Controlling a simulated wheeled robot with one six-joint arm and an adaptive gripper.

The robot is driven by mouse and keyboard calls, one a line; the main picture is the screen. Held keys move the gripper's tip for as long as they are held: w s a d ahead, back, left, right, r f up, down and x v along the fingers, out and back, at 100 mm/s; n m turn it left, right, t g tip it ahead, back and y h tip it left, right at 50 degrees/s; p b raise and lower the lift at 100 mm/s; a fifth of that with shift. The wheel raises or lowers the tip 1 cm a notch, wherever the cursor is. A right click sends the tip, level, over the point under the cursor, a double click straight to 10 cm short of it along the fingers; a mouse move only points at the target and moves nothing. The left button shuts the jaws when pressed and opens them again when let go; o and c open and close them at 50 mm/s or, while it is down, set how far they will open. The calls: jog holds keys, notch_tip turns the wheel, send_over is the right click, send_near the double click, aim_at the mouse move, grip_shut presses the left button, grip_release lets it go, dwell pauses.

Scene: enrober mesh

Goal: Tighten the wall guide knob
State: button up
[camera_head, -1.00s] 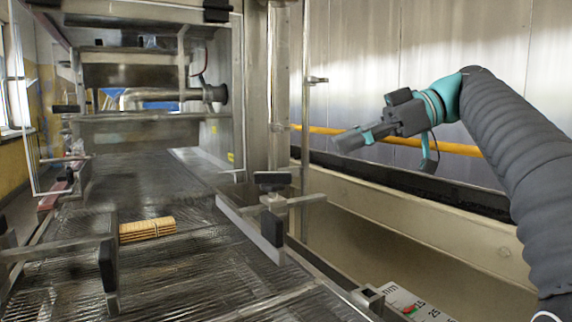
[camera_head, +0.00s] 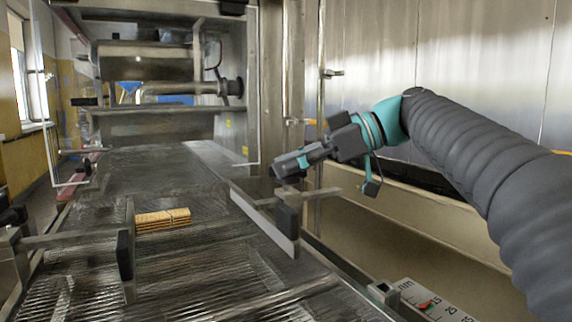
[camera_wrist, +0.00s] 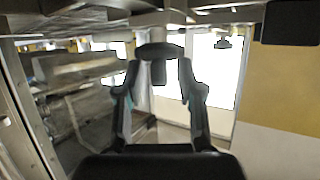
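The wall guide (camera_head: 262,220) is a metal plate along the right side of the mesh belt. Its black knob (camera_head: 289,191) is on the bracket behind the plate, partly covered by my gripper. My gripper (camera_head: 287,168) comes in from the right and its tip is just above the knob in the head view. In the wrist view my gripper (camera_wrist: 160,66) has its two fingers spread apart. A dark T-shaped piece, which looks like the knob (camera_wrist: 158,51), shows at the fingertips between them. I cannot tell whether the fingers touch it.
Biscuits (camera_head: 163,219) lie on the mesh belt (camera_head: 200,275) at left. Another guide bar with a black end (camera_head: 124,255) is left of them. A scale with a red pointer (camera_head: 432,302) is at the lower right. A metal post (camera_head: 271,80) stands behind the gripper.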

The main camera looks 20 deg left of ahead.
jog(key=shift+s+a+f, duration=0.1)
jog(key=shift+a, duration=0.15)
grip_shut()
